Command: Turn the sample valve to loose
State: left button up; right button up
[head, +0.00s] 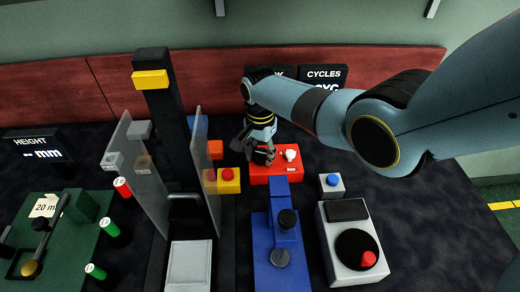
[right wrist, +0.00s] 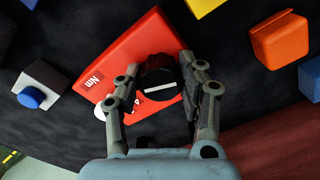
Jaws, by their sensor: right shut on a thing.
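The red box (head: 274,177) stands on the dark table, with a black knob on top that I take for the sample valve. In the right wrist view the black knob (right wrist: 160,77) shows a white pointer line, and the red box (right wrist: 122,58) carries an "Nm" label. My right gripper (head: 262,155) reaches down to the box from above. In the right wrist view its fingers (right wrist: 157,88) stand on both sides of the knob, shut on it. The fingers partly hide the knob in the head view. My left gripper is not in view.
A white knob (head: 290,155) sits beside my right gripper on the red box. A blue-button box (head: 331,187), a yellow box (head: 229,182) and a blue fixture (head: 279,235) stand close by. A clear panel (head: 206,165) rises at the left.

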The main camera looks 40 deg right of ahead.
jog(key=n+p, duration=0.1)
jog(key=n, duration=0.4)
jog(key=shift+n, duration=0.3)
jog(key=n+p, duration=0.1)
jog(key=n, duration=0.4)
jog(key=shift+s+d, duration=0.1)
jog(key=n, duration=0.6)
jog(key=shift+d, duration=0.1)
jog(key=n, duration=0.5)
jog(key=shift+n, duration=0.3)
jog(key=o, duration=1.1)
jog(key=shift+o, duration=0.2)
